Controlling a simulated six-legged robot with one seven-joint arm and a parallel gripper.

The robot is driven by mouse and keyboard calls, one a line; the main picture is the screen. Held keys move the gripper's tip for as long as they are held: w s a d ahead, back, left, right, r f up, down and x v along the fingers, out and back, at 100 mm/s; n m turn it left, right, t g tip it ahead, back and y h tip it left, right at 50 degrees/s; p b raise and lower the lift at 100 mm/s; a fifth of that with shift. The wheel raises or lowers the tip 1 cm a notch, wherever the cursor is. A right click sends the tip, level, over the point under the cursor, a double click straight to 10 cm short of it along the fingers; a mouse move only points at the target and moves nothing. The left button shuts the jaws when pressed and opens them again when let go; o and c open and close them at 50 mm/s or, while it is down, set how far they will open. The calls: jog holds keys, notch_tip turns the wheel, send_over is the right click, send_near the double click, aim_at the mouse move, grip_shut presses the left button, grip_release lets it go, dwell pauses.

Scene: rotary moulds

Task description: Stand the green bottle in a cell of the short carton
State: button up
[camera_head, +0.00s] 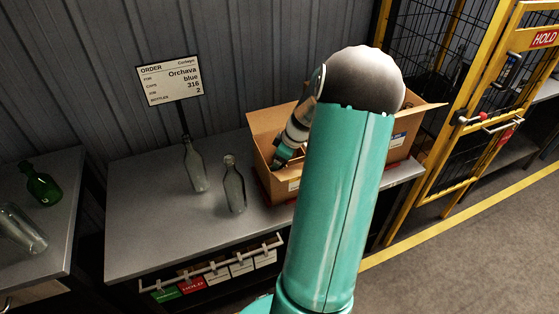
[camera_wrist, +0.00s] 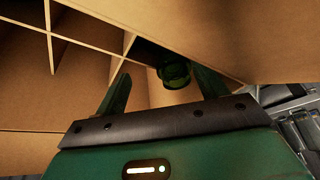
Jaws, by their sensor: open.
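A green bottle (camera_wrist: 175,74) shows in the wrist view, its round top between the two fingers, in a cell of the cardboard carton (camera_wrist: 198,20). Most of its body is hidden. My gripper (camera_wrist: 163,86) is open, with a finger on each side of the bottle top and visible gaps. In the head view my gripper (camera_head: 281,160) reaches down into the left part of the open carton (camera_head: 263,128); my arm hides much of the carton and the bottle. Another green bottle (camera_head: 42,187) is on the left table.
Two clear bottles (camera_head: 196,172) (camera_head: 234,190) stand left of the carton on the grey table (camera_head: 140,215). Another clear bottle (camera_head: 22,230) is on the left table. An order sign (camera_head: 171,82) stands behind. A yellow-framed cage (camera_head: 440,150) is at right. Cardboard dividers (camera_wrist: 85,45) form the cells.

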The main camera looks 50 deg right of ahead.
notch_tip(320, 180, up, 9)
jog(key=shift+r, duration=0.2)
dwell(0.8)
jog(key=shift+w, duration=0.1)
dwell(0.3)
jog(key=w+a+r+h, duration=0.1)
jog(key=a+r, duration=0.4)
jog(key=a, duration=0.7)
jog(key=w+a+r+h, duration=0.15)
jog(key=a+r, duration=0.35)
jog(key=a, duration=0.8)
jog(key=s+a+r+m, duration=0.1)
jog(key=s+a, duration=0.4)
jog(key=a, duration=0.3)
jog(key=s+a+r+m+t+y, duration=0.1)
jog(key=s+a+r, duration=0.1)
jog(key=s+a, duration=0.3)
jog(key=a, duration=0.3)
jog(key=shift+s+m, duration=0.4)
